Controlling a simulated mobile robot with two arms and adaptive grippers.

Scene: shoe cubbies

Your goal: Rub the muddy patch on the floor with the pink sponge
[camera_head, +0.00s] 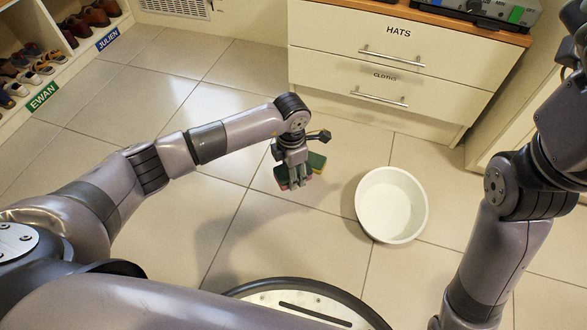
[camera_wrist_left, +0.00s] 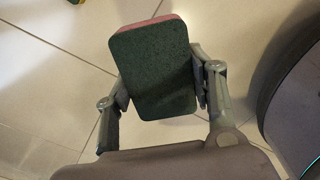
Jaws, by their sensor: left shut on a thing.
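My left gripper (camera_head: 294,183) is shut on the pink sponge (camera_head: 279,174), above or at the floor in front of the drawers; I cannot tell if the sponge touches the floor. In the left wrist view the gripper (camera_wrist_left: 160,92) has a finger on each side of the sponge (camera_wrist_left: 153,70); its dark green face shows, with a pink edge at the top. Another green-topped sponge (camera_head: 317,161) lies just beyond the gripper, partly hidden. I see no clear muddy patch in either view. My right arm rises at the right; its fingers are outside the picture.
A white round basin (camera_head: 391,205) stands on the tiled floor right of the left gripper. A drawer cabinet (camera_head: 384,65) labelled HATS and CLOTHS stands behind. Shoe cubbies (camera_head: 62,73) with name labels are at the upper left. The floor left of the gripper is clear.

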